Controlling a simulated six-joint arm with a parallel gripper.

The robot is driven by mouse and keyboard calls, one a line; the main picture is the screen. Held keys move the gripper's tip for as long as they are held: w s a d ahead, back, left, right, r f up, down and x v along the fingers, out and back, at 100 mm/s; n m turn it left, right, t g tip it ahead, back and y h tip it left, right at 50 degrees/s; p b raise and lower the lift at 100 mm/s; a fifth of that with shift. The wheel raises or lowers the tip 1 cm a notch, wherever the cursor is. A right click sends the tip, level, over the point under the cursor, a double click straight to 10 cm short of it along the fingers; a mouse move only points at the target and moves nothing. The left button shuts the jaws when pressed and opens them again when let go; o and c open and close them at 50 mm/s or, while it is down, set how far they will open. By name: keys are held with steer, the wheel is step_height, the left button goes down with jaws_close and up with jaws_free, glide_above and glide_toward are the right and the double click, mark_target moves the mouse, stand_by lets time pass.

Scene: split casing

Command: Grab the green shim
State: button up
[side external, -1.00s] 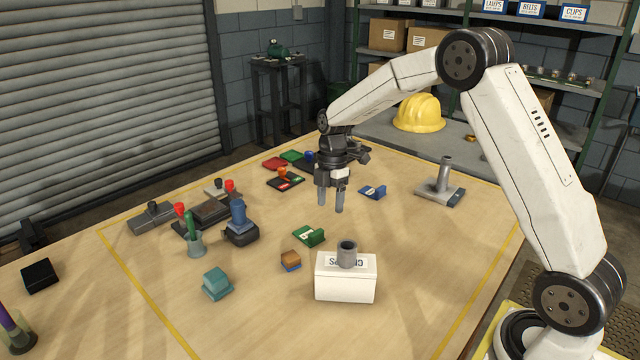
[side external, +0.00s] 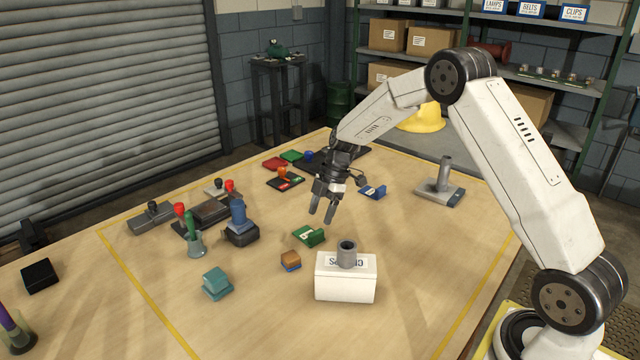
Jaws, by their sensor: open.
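The green shim (side external: 309,236), a small green stepped piece with a white mark, lies on the table just behind and left of the white box. My gripper (side external: 321,216) is open and empty. Its two fingers point down and tilt slightly, a little above and behind the green shim in the picture. The fingers look apart from the shim, and nothing hides it.
A white box (side external: 345,283) with a grey tube on it stands close in front of the shim. An orange and blue block (side external: 290,261) is near its left. A blue piece (side external: 372,192) lies behind to the right. Blue-handled tool (side external: 239,222) stands left.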

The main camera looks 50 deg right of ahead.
mark_target(315, 232)
steer(key=shift+a+f, duration=0.15)
steer(key=shift+f, duration=0.2)
steer(key=shift+f, duration=0.1)
steer(key=shift+x, duration=2.5)
steer(key=shift+s+a, duration=0.1)
steer(key=shift+s, duration=0.05)
steer(key=shift+c, duration=0.2)
jaws_close()
